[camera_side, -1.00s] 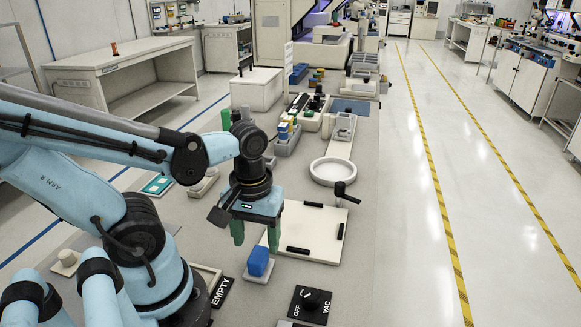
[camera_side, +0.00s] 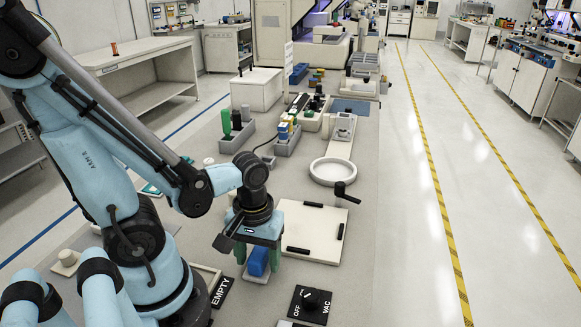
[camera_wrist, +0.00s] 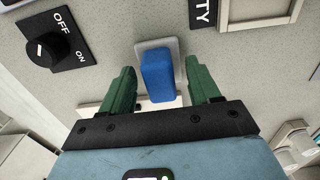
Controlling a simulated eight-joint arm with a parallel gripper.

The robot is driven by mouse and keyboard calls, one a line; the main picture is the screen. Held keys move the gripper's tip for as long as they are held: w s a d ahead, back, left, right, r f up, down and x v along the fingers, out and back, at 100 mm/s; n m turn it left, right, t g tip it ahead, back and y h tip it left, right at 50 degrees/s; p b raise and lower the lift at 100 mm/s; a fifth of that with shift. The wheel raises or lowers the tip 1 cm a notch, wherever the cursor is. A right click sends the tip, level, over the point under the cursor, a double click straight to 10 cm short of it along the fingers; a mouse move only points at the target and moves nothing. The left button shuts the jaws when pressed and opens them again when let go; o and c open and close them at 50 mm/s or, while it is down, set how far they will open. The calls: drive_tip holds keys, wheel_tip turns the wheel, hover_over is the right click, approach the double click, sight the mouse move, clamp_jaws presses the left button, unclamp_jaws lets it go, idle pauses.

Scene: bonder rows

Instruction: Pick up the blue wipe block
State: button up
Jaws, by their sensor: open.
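The blue wipe block (camera_side: 258,262) stands on a small pale tray (camera_side: 256,279) near the front of the bench. My gripper (camera_side: 258,255) is right over it with green fingers, one on each side of the block. In the wrist view the block (camera_wrist: 158,75) lies between the two open fingers of my gripper (camera_wrist: 163,90), with a gap on both sides. The block still rests on its tray. The upper part of the block is partly hidden by my gripper in the side view.
A VAC switch plate (camera_side: 311,304) with a black knob is at the front right. An EMPTY label (camera_side: 222,291) lies at the left of the tray. A white board (camera_side: 312,229) with black handles lies behind, and a white ring (camera_side: 334,172) is farther back.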

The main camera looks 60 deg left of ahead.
sight(257, 254)
clamp_jaws()
idle(0.4)
drive_tip(key=shift+r, duration=0.15)
drive_tip(key=shift+r, duration=1.95)
drive_tip(key=s+d+r, duration=0.5)
drive_tip(key=d+r, duration=0.1)
drive_tip(key=d, duration=0.4)
drive_tip(key=shift+s+d+r, duration=0.2)
drive_tip(key=shift+s+r, duration=0.05)
drive_tip(key=shift+r, duration=0.15)
